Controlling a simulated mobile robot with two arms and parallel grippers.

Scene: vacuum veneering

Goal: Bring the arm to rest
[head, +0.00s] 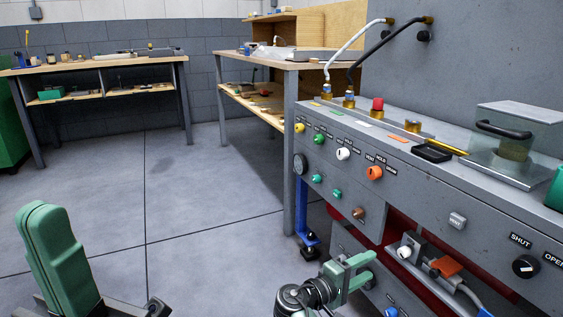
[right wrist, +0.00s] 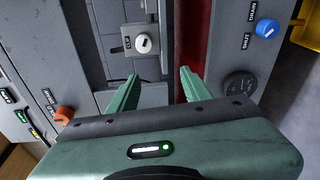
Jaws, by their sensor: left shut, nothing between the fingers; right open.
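My left gripper (head: 42,210) is at the lower left in the head view, its green fingers together and pointing up, with nothing between them. My right gripper (head: 363,270) is low in front of the grey control console (head: 455,215), left of a recessed shelf. Its two green fingers are apart and empty. In the right wrist view the open fingers (right wrist: 160,78) point at the console front, with a white knob (right wrist: 143,43) beyond them. I cannot tell whether the fingertips touch the console.
An orange-topped fitting (head: 446,266) sits in the recess near my right gripper. A clear lidded box (head: 515,135) and black tray (head: 432,152) stand on the console. Workbenches (head: 95,62) stand behind. The floor (head: 185,190) at left centre is clear.

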